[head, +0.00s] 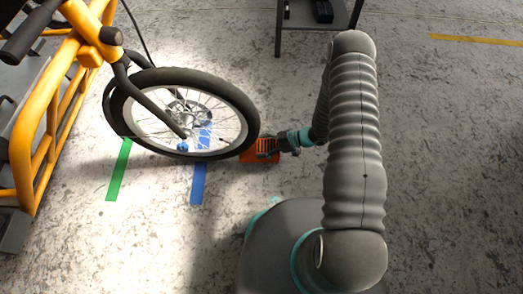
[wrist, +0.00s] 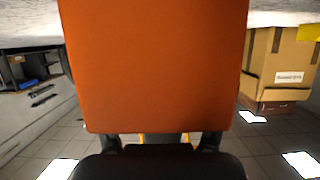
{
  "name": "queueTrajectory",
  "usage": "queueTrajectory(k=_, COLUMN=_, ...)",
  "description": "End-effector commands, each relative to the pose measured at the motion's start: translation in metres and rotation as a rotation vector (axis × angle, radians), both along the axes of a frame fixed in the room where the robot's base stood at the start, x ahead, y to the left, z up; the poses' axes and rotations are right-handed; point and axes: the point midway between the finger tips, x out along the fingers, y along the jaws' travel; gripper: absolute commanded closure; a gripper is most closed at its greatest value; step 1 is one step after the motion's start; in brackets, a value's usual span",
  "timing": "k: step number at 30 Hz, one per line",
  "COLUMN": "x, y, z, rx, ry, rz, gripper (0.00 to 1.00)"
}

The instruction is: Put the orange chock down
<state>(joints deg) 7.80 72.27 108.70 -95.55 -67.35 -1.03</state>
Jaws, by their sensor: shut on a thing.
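The orange chock (head: 260,156) is at the right side of the bike's front wheel (head: 246,108) in the head view, low by the floor. I cannot tell whether it touches the tyre or rests on the floor. My gripper (head: 268,148) reaches in from the right and is shut on the chock. In the wrist view the orange chock (wrist: 155,65) fills the middle, with the dark gripper fingers (wrist: 160,140) at its lower edge. The chock's far side is hidden.
A yellow cargo bike frame (head: 50,110) stands at the left. A green strip (head: 119,168) and a blue strip (head: 199,178) lie on the floor. A dark table (head: 320,20) stands at the back. Cardboard boxes (wrist: 282,60) show in the wrist view, which is upside down.

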Motion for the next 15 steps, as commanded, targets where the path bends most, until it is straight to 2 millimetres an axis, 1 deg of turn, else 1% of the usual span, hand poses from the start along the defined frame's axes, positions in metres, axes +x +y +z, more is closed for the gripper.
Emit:
queueTrajectory(k=6, x=0.000, y=0.000, z=-0.025, rx=0.001, ry=0.001, rz=0.000, gripper=0.94)
queueTrajectory(k=9, x=0.000, y=0.000, z=-0.033, rx=0.001, ry=0.001, rz=0.000, gripper=0.94)
queueTrajectory(k=15, x=0.000, y=0.000, z=-0.033, rx=0.001, ry=-0.001, rz=0.000, gripper=0.94)
